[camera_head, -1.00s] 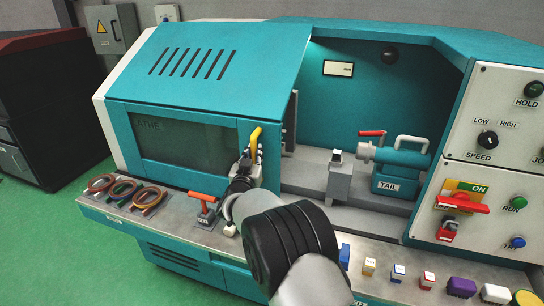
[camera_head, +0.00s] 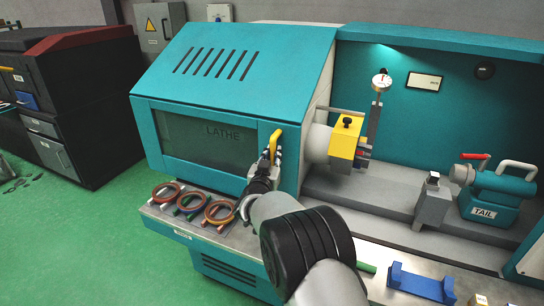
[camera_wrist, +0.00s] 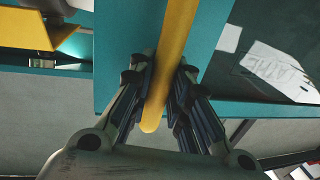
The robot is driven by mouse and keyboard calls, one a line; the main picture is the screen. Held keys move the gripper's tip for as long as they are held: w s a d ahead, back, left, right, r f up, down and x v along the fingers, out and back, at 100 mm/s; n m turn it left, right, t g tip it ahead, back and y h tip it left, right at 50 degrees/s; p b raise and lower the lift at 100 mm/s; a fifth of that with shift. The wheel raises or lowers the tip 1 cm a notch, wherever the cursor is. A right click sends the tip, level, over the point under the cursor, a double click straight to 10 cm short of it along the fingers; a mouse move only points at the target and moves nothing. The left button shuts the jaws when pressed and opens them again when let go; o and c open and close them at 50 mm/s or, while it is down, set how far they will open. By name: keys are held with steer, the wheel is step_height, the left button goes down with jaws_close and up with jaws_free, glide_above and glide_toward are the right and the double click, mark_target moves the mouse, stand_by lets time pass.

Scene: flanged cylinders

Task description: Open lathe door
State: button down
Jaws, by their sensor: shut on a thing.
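The teal lathe door (camera_head: 225,75), with slots on top and a dark window marked LATHE, covers the left part of the lathe. Its yellow handle (camera_head: 273,142) stands upright near the door's right edge. My gripper (camera_head: 271,160) is at the handle's lower part. In the wrist view, the yellow handle (camera_wrist: 168,70) runs between the two fingers of my gripper (camera_wrist: 162,95), which are shut on it. To the right of the door, the lathe interior is open, with a yellow block on the chuck (camera_head: 346,138) and the tailstock (camera_head: 487,190) showing.
Several ring-shaped tools (camera_head: 190,204) lie on the front ledge left of my arm. A blue holder (camera_head: 419,283) is on the ledge at right. An electrical box (camera_head: 160,27) and a dark machine (camera_head: 75,100) stand behind left.

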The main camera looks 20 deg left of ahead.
steer(key=shift+a, duration=0.25)
steer(key=c, duration=1.5)
jaws_free()
steer(key=shift+s, duration=0.1)
steer(key=s, duration=0.4)
steer(key=s+d, duration=0.1)
steer(key=s, duration=0.2)
steer(key=s+d, duration=0.1)
steer(key=s, duration=0.3)
steer(key=shift+s+d, duration=0.2)
steer(key=shift+s, duration=0.1)
